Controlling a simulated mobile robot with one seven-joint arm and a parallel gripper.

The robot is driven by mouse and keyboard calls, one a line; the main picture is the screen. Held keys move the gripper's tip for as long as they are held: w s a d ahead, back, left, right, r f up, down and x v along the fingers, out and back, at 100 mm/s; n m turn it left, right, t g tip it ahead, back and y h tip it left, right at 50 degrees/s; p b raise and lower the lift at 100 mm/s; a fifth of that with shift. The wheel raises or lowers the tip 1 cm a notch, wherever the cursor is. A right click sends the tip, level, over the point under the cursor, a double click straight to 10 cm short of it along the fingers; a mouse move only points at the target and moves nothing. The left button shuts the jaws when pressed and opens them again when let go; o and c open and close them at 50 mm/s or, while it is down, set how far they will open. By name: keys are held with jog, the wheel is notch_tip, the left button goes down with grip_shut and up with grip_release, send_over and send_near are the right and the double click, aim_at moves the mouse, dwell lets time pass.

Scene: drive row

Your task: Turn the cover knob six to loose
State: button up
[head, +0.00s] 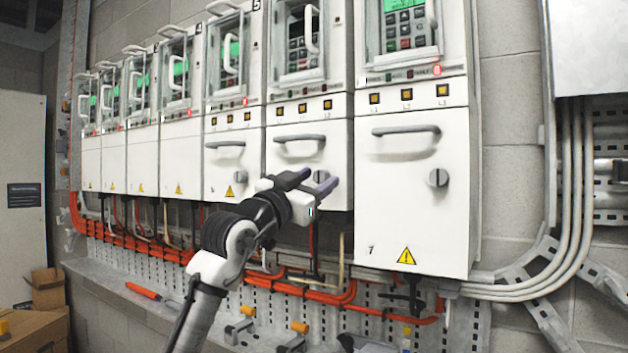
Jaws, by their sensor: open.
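Drive cabinet six is the white unit between the one marked 5 and the one marked 7. Its lower cover (285,158) has a grey bar handle (300,138) and a round grey cover knob (320,175). My gripper (309,180) is open in front of the lower part of this cover, its two fingers pointing toward the knob. The right finger overlaps the knob's lower edge in the picture. I cannot tell whether it touches. The knob's slot direction is too small to read surely. The cover looks closed.
Cabinet seven's cover, with its own knob (438,178) and handle (406,130), stands close on the right. Cabinet five's knob (240,177) is on the left. Orange cables (130,240) and a perforated metal tray (255,300) run below. A cardboard box (46,290) stands at far left.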

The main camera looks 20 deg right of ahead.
jog(key=shift+c, duration=0.2)
jog(key=c, duration=1)
jog(key=shift+o, duration=0.2)
